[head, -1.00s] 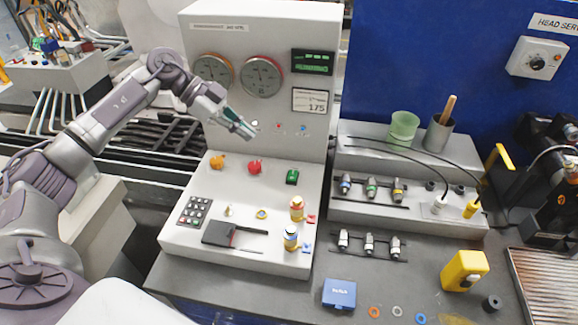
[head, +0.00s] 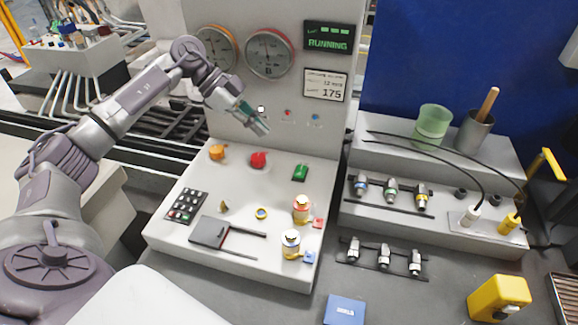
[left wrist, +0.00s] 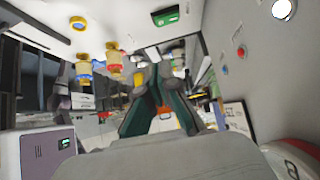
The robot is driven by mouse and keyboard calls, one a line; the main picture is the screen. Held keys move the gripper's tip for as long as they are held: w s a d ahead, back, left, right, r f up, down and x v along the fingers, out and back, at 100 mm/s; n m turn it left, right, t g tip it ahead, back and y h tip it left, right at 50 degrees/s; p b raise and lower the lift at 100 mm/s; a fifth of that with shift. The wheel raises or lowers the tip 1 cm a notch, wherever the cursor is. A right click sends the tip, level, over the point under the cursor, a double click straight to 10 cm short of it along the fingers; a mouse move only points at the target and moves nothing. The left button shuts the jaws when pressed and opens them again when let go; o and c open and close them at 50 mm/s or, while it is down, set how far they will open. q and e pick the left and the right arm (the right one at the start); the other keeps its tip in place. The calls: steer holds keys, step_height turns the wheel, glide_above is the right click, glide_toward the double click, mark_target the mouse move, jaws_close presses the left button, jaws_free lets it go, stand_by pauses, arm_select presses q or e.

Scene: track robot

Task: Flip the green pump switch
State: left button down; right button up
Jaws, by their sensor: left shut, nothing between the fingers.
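The green pump switch (head: 300,173) sits on the sloped deck of the grey console (head: 160,236), right of the red knob. It also shows upside down at the top of the left wrist view (left wrist: 166,15). My left gripper (head: 258,124) is shut and empty. It hangs above the deck in front of the upright panel, up and left of the green switch and apart from it. Its dark green fingers show in the left wrist view (left wrist: 162,112). My right gripper is not in view.
A red knob (head: 258,160) and an orange knob (head: 217,152) stand left of the switch. Two small bottles (head: 302,209) (head: 290,243) stand nearer the front. The panel carries gauges (head: 270,53) and a display (head: 328,37) reading RUNNING. A stepped rack (head: 430,237) stands at right.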

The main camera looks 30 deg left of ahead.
arm_select(q)
steer(key=p, duration=0.2)
glide_above(299, 177)
steer(key=a, duration=0.3)
steer(key=f, duration=0.6)
steer(key=shift+s+d+f, duration=0.1)
steer(key=shift+s+f, duration=0.1)
steer(key=shift+s, duration=0.2)
steer(key=f, duration=0.2)
steer(key=f+p, duration=0.1)
steer(key=shift+w+d+f, duration=0.15)
steer(key=shift+d+f, duration=0.1)
steer(key=shift+f, duration=0.65)
steer(key=shift+a+f+t, duration=0.1)
steer(key=shift+f+t, duration=0.2)
steer(key=shift+r+p, duration=0.2)
steer(key=shift+p, duration=0.2)
